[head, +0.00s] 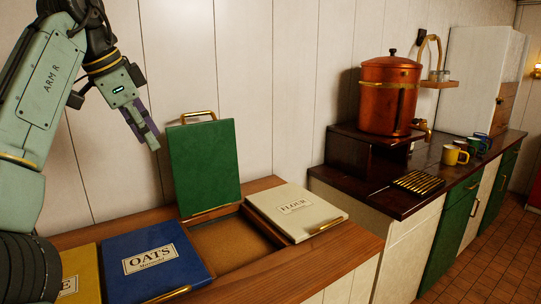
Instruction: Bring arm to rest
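My arm hangs at the upper left. My gripper (152,143) points down and to the right, in the air left of a raised green lid (206,160). The gripper appears apart from the lid and nothing shows in it. Its fingers look close together from this side, and I cannot tell whether they are open or shut. The green lid stands upright on its hinge side, with a brass handle on top, and the bin under it is open (232,247). What lies deep in the bin is hard to see.
A blue OATS lid (155,262), a cream FLOUR lid (295,211) and a partly hidden yellow lid (80,275) lie closed in the wooden counter (335,251). To the right, a dark counter holds a copper urn (388,98), a brass grille (417,183) and several mugs (454,155).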

